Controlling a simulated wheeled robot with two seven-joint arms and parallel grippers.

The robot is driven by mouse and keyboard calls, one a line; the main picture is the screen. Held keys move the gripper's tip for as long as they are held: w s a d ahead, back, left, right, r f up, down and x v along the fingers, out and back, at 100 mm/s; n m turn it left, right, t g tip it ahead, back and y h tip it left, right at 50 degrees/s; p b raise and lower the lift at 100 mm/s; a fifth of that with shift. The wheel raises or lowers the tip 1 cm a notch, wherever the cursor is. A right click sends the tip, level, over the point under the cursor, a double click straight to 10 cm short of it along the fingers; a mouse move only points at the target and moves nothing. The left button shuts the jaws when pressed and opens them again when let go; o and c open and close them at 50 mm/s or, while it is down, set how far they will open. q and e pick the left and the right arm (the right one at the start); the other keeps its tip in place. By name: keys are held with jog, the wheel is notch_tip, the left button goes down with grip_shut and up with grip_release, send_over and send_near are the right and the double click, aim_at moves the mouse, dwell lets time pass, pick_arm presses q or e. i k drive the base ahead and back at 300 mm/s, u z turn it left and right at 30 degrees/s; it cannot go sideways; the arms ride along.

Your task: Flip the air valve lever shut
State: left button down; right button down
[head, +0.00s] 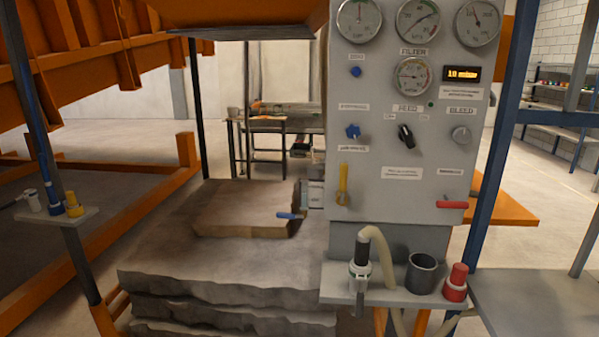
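A grey control panel (400,150) faces me and carries several valves. A yellow lever (343,178) stands upright at its lower left. A red lever (452,205) lies horizontal at its lower right. A blue lever (290,216) sticks out leftward, about level, from a fitting on the panel's left side. The labels by the levers are too small to read, so I cannot tell which one is the air valve lever. Neither of my grippers is in view.
A shelf below the panel holds a hose nozzle (361,272), a dark cup (421,273) and a red-capped bottle (456,283). Layered stone blocks (220,265) stand left of the panel. A blue post (504,130) rises at its right. A grey table (540,300) is at lower right.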

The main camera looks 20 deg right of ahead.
aim_at(343, 167)
jog(key=z, duration=0.65)
jog(key=i, duration=0.95)
jog(key=z, duration=1)
jog(key=i, duration=0.15)
jog(key=z, duration=0.35)
